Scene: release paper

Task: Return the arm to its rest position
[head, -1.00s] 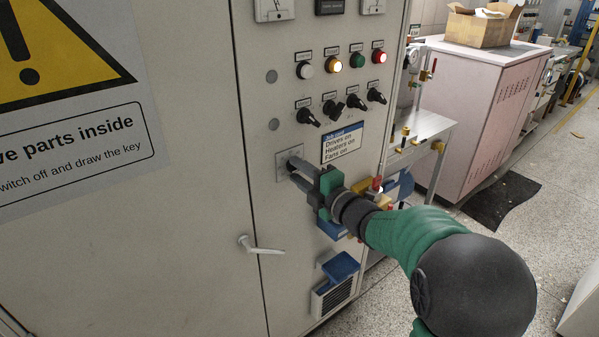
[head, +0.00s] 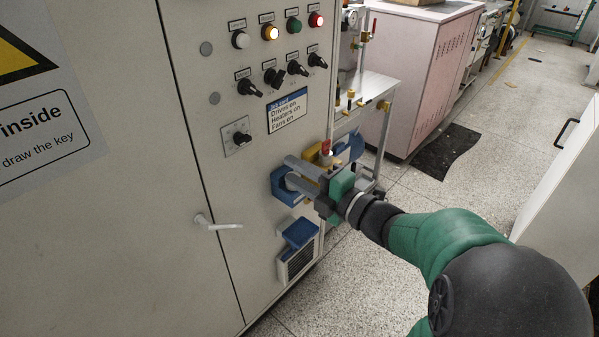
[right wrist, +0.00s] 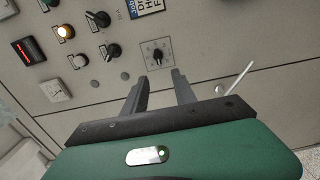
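My right gripper (head: 291,172) is in front of the grey cabinet in the head view, below and to the right of a black rotary switch (head: 240,137) on a square plate. In the right wrist view the two grey fingers of the gripper (right wrist: 161,80) stand apart with nothing between them. The switch shows beyond the fingertips there (right wrist: 157,54), clear of both. My right arm reaches in from the lower right with its green and black links. My left gripper is not in view.
The cabinet (head: 150,210) carries lamps, several other black knobs, a job card (head: 287,110), a white door handle (head: 216,223) and blue holders, one partly behind my gripper. A metal table (head: 372,88) and pink cabinet (head: 425,70) stand behind.

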